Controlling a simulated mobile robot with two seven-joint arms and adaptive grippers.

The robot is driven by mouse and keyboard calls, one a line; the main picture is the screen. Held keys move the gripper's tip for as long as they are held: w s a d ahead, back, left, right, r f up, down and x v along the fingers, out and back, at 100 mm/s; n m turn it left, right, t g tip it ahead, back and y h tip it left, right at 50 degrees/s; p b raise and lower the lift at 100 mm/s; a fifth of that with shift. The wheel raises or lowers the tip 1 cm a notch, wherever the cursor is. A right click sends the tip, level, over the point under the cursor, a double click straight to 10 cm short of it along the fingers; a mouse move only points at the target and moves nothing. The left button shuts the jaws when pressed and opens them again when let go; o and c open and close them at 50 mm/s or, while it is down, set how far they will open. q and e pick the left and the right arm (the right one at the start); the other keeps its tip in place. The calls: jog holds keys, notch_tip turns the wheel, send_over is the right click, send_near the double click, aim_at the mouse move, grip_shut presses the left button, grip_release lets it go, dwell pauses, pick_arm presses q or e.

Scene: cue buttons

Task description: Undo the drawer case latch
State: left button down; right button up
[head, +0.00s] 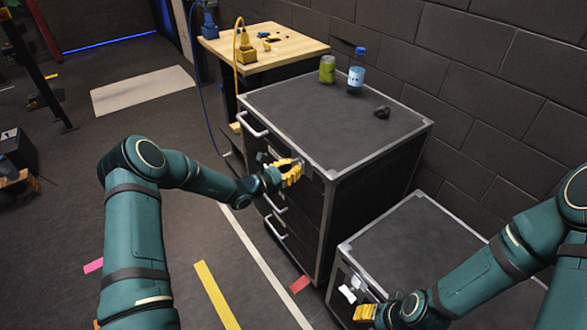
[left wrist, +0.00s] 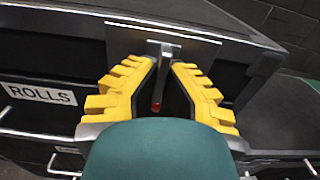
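The dark drawer case (head: 335,112) with pale metal edges stands at the centre of the head view. Its latch (left wrist: 160,62) shows in the left wrist view as a grey lever with a red tip, hanging from a metal plate at the upper front edge. My left gripper (head: 291,172) is at the case front. In the left wrist view its yellow fingers (left wrist: 163,68) stand apart on either side of the lever; contact cannot be told. In the head view the gripper largely hides the lever. My right gripper (head: 365,313) is low by a smaller case; its opening cannot be told.
A green can (head: 327,69), a blue-capped bottle (head: 357,70) and a small dark object (head: 382,112) stand on the case. A wooden-topped bench (head: 270,47) is behind it. The lower case (head: 415,245) stands at right. Open floor lies to the left.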

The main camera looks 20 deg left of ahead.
pick_arm(q)
jog(key=shift+w+r, duration=0.1)
jog(key=shift+r, duration=0.1)
dwell(0.3)
jog(key=c, duration=1.1)
grip_release()
jog(key=shift+d+f, duration=0.1)
jog(key=shift+d, duration=0.05)
jog(key=v, duration=1.2)
